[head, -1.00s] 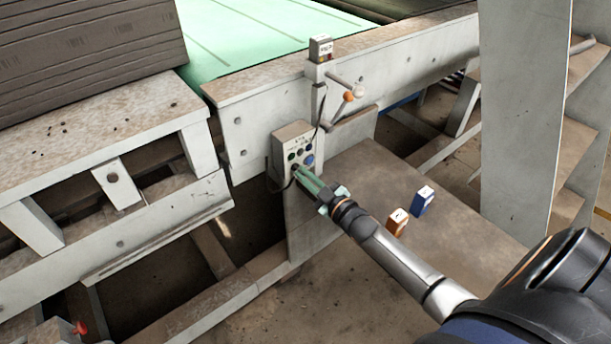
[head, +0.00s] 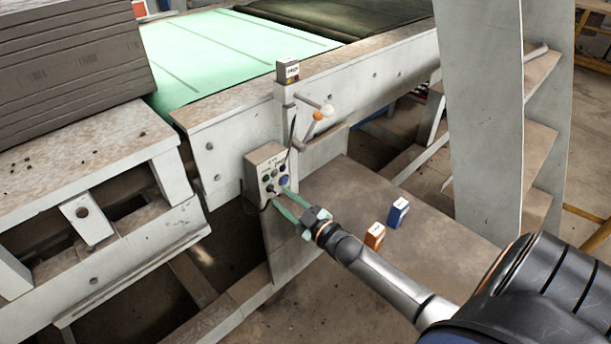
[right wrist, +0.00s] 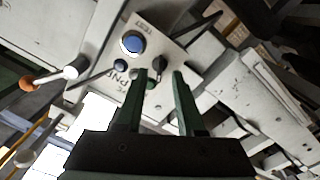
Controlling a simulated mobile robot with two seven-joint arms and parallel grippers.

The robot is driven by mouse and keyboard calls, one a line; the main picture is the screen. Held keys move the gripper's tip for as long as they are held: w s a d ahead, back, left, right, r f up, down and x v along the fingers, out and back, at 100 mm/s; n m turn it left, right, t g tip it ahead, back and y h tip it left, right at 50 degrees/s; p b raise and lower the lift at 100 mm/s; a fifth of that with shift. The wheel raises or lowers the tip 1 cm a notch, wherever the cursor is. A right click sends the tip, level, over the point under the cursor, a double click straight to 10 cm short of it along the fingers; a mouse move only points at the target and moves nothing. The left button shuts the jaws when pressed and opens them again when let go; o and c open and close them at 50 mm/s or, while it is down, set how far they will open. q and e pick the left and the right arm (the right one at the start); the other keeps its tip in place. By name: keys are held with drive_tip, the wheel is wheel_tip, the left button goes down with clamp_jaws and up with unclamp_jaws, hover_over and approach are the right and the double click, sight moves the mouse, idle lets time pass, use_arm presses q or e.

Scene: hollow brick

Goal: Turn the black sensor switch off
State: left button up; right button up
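A grey control box (head: 262,165) with several coloured buttons and knobs is fixed to the side of the conveyor frame. In the right wrist view, a black switch knob (right wrist: 159,64) sits on the panel just beyond and between my fingertips, with a gap to each finger. A large blue button (right wrist: 132,42) and a small dark button (right wrist: 120,66) are beside it. My right gripper (head: 281,198) is at the lower front of the box, open and empty; its two green fingers also show apart in the right wrist view (right wrist: 160,74). My left gripper is out of view.
An orange-tipped and white-tipped lever (head: 320,113) sticks out above the box. A small labelled box (head: 288,70) tops the post. A blue block (head: 398,212) and an orange block (head: 374,236) rest on the brown plate (head: 345,195) at right. A grey upright (head: 485,120) stands further right.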

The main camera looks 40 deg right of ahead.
drive_tip(key=s, duration=1)
drive_tip(key=shift+s+d, duration=0.3)
drive_tip(key=shift+d, duration=0.15)
